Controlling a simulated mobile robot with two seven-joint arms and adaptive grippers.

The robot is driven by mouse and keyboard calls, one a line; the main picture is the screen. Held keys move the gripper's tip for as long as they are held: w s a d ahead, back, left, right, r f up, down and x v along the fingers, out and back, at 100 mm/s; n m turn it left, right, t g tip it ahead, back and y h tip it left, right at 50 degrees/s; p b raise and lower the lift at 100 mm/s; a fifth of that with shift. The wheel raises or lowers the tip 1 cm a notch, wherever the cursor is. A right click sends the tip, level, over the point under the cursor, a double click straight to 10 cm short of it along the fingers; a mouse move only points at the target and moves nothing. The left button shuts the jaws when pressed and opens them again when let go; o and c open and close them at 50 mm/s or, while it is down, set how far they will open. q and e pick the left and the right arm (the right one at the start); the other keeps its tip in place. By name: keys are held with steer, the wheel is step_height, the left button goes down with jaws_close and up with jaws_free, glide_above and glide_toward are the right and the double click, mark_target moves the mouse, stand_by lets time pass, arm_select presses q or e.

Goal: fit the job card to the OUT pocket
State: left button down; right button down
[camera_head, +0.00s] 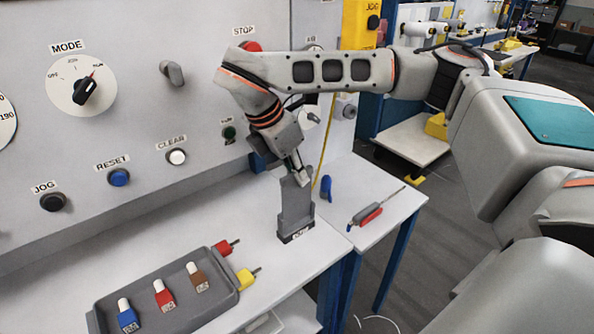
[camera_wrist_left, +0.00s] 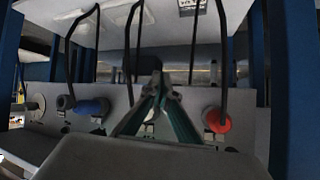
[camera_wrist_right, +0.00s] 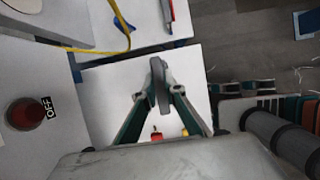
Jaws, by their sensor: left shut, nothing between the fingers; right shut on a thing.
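The job card appears to be the thin grey plate (camera_head: 295,202), standing roughly upright; its edge shows in the right wrist view (camera_wrist_right: 158,82). My right gripper (camera_head: 294,172) is shut on its upper end. The plate's lower end meets a small dark grey block with a white label (camera_head: 297,236), apparently the OUT pocket, on the white bench. The label is too small to read surely, and I cannot tell how deep the plate sits in it. My left gripper (camera_wrist_left: 158,88) is shut and empty in the left wrist view, and is outside the head view.
A grey tray (camera_head: 97,316) with blue, red and brown labelled pieces lies at the front left. Red (camera_head: 224,247) and yellow (camera_head: 245,279) pieces lie beside it. The control panel (camera_head: 130,130) with knobs stands behind. A screwdriver (camera_head: 390,201) lies on the right bench.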

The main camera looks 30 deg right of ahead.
steer(key=shift+f+b, duration=0.85)
steer(key=shift+f, duration=0.8)
steer(key=c, duration=2)
jaws_free()
steer(key=shift+r, duration=0.1)
steer(key=v, duration=1.2)
